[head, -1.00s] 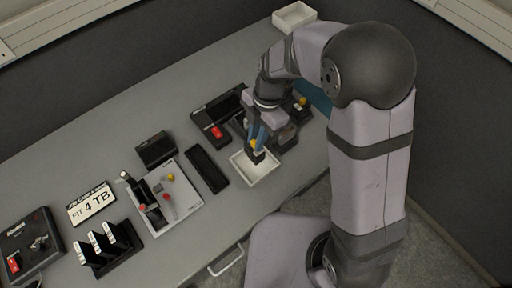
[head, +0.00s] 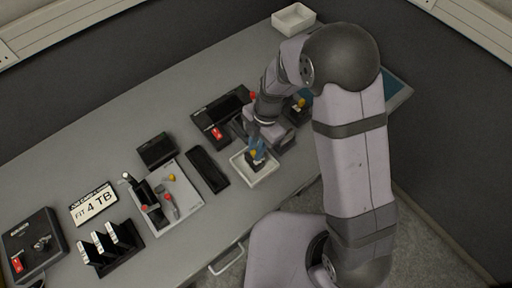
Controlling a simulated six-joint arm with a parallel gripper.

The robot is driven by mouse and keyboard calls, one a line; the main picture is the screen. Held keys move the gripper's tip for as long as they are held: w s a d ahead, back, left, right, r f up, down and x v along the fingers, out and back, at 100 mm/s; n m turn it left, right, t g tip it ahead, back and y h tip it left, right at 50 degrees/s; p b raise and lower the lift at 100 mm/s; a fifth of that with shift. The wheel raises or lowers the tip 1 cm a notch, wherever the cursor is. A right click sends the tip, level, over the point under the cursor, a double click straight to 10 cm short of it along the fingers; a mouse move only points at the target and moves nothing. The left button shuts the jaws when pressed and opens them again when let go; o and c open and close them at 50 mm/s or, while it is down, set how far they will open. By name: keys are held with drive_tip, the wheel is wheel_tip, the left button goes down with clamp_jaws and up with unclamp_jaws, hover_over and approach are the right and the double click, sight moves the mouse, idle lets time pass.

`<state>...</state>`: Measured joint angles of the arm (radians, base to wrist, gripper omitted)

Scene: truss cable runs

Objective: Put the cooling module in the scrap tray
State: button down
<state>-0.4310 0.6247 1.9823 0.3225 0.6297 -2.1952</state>
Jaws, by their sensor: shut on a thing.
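My gripper (head: 258,147) has blue fingers and points down over a small white open tray (head: 250,186) near the table's front edge. A second white tray (head: 294,22) stands empty at the far back corner; no label shows which is the scrap tray.
A black device with a red switch (head: 216,133) and a flat black strip (head: 208,168) lie left of the front tray. A grey panel with coloured knobs (head: 180,200), a "FIT 4 TB" sign (head: 94,204) and a black slotted rack (head: 110,248) stand further left. The back-left table is clear.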

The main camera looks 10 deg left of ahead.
drive_tip(key=shift+f+b, duration=0.4)
drive_tip(key=shift+b, duration=0.05)
drive_tip(key=c, duration=1.6)
unclamp_jaws()
drive_tip(key=shift+r, duration=0.1)
drive_tip(key=shift+c, duration=0.2)
drive_tip(key=shift+r, duration=0.1)
drive_tip(key=shift+r+p, duration=0.4)
drive_tip(key=shift+p, duration=0.15)
drive_tip(key=shift+w+r+b, duration=0.2)
drive_tip(key=shift+r+b, duration=0.15)
wheel_tip(320, 180, up, 11)
drive_tip(key=w+d+b, duration=0.1)
drive_tip(key=b, duration=0.2)
drive_tip(key=shift+w+d+f, duration=0.15)
drive_tip(key=shift+d, duration=0.2)
drive_tip(key=shift+d, duration=0.1)
